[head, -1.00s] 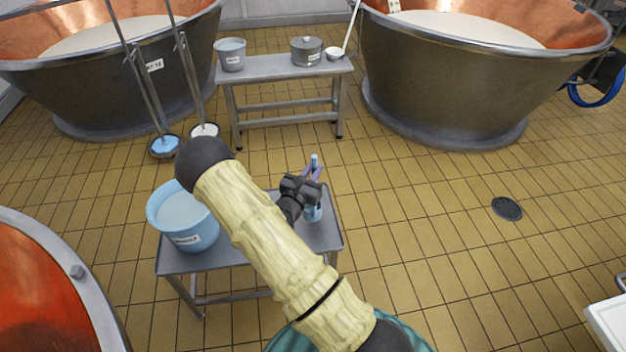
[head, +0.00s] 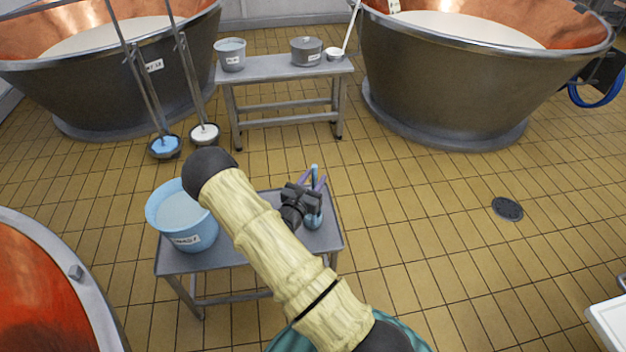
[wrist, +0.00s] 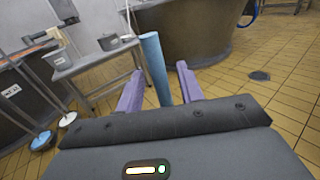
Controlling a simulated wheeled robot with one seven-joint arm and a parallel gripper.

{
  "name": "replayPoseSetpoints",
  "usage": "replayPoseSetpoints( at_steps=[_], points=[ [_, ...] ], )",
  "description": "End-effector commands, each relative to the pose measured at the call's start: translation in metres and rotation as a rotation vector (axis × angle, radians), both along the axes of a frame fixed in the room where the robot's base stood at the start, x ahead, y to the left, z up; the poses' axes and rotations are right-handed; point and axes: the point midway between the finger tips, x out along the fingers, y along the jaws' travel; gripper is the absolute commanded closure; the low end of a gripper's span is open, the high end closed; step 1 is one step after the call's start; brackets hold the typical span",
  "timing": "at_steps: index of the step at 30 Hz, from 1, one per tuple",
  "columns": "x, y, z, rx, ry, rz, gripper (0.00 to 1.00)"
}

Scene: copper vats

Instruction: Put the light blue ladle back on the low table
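The light blue ladle (head: 315,222) is upright at the right part of the near low table (head: 238,259), its bowl low at the tabletop. Whether the bowl touches the top is hard to tell. My gripper (head: 314,183) is at its handle, with one purple finger on each side. In the wrist view the handle (wrist: 153,65) rises between the open fingers (wrist: 157,85), with a gap visible at least on the right. My dark gripper body hides part of the ladle in the head view.
A light blue bucket (head: 180,215) stands at the left of the near table. A far bench (head: 280,69) holds a grey bucket (head: 230,55), a grey pot (head: 306,51) and a white ladle (head: 334,55). Copper vats stand around. The floor to the right is clear, with a drain (head: 507,209).

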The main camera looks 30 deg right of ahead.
Motion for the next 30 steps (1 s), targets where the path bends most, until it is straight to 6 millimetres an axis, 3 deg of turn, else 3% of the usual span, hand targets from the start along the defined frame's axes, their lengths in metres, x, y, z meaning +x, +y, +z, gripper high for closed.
replayPoseSetpoints(
  at_steps=[8,24,30],
  points=[
    [-0.006,0.009,0.002,0.0,0.001,0.002,0.63],
    [-0.066,0.084,0.001,0.0,0.001,0.004,0.63],
    [-0.075,0.094,0.001,0.0,0.0,0.0,0.63]
  ],
)
